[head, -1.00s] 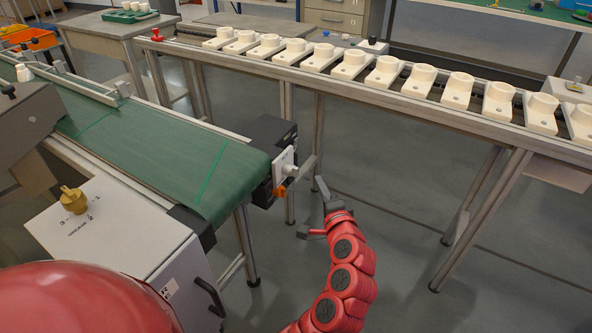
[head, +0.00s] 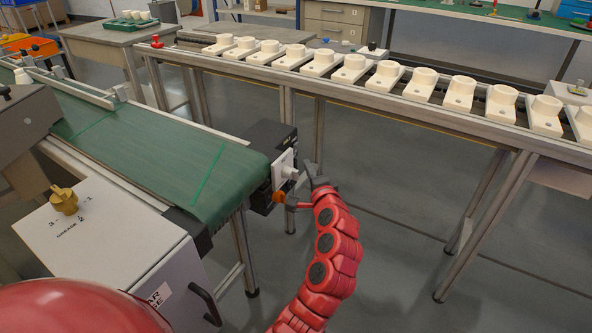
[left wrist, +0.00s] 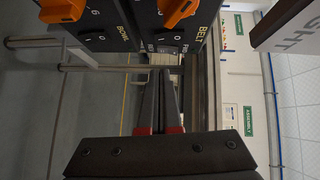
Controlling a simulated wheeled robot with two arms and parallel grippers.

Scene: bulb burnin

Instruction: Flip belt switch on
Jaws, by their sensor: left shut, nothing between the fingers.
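In the head view, a small orange part (head: 279,197) shows at the near end of the green conveyor, below a white plate. My left gripper (head: 310,170) is just right of that conveyor end. In the left wrist view its fingers (left wrist: 164,75) are together and empty, pointing past the panel below the lever. Contact with the switch is not visible. My right gripper is not in view.
The green conveyor (head: 150,160) and a cabinet with a yellow knob (head: 63,200) stand left. A long rack (head: 400,108) holding several white sockets runs behind. Open floor lies right of my arm.

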